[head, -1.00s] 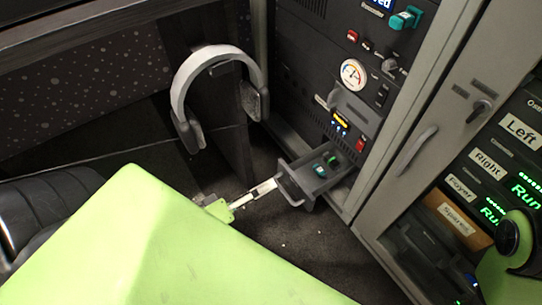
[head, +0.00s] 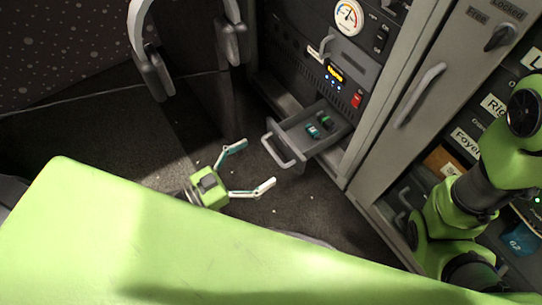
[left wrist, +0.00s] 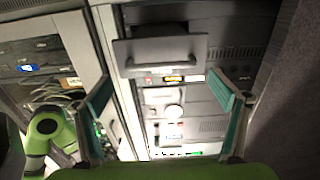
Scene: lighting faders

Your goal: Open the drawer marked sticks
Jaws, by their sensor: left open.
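A grey drawer (head: 311,150) in the dark rack stands pulled out, with small blue and green sticks (head: 318,125) lying inside. Its grey bar handle (head: 276,148) is on the front. I cannot read any marking on it. My left gripper (head: 258,164) is open and empty, its two fingers spread in front of the handle, apart from it. In the left wrist view, a grey drawer front with a handle (left wrist: 165,68) shows beyond and between the open fingers (left wrist: 160,88). My right gripper is not in view; only my right arm shows at the right.
A closed grey cabinet door with a handle (head: 420,95) stands right of the rack. Above the drawer are a yellow display (head: 336,73), a red switch (head: 356,100) and a round gauge (head: 348,16). Dark floor left of the drawer is free.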

